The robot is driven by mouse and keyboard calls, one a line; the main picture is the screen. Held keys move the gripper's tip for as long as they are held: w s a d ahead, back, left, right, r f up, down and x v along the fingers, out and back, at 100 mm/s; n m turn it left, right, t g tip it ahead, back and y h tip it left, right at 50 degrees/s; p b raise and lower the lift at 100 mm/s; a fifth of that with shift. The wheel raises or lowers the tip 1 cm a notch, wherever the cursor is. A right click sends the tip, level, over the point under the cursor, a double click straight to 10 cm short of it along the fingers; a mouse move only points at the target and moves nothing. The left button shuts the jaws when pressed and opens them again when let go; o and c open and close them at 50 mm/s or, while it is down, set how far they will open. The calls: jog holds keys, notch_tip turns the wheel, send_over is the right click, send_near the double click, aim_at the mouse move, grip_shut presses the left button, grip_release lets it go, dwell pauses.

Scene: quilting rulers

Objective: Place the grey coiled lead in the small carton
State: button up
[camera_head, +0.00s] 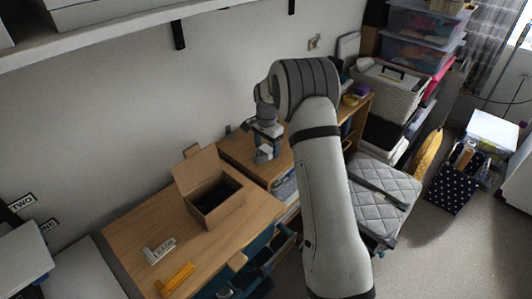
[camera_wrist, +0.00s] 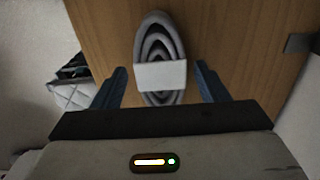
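The grey coiled lead (camera_wrist: 154,43) lies on a wooden surface (camera_wrist: 105,30) in the wrist view, an oval coil with a white band around its middle. My gripper (camera_wrist: 161,70) is open, with one blue finger on each side of the coil and a gap showing on both sides. In the head view my gripper (camera_head: 265,148) points down over the wooden top beyond the carton; I cannot make out the lead there. The small brown carton (camera_head: 221,213) stands on the nearer desk with its flaps up and a dark inside.
A white L-shaped piece (camera_head: 160,250) and a yellow-orange piece (camera_head: 175,279) lie on the desk in front of the carton. A wall shelf (camera_head: 120,32) hangs above at the left. A quilted grey pad (camera_head: 385,195) and stacked boxes stand to the right.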

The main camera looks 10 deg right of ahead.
jog(key=shift+r, duration=0.1)
jog(key=c, duration=1.1)
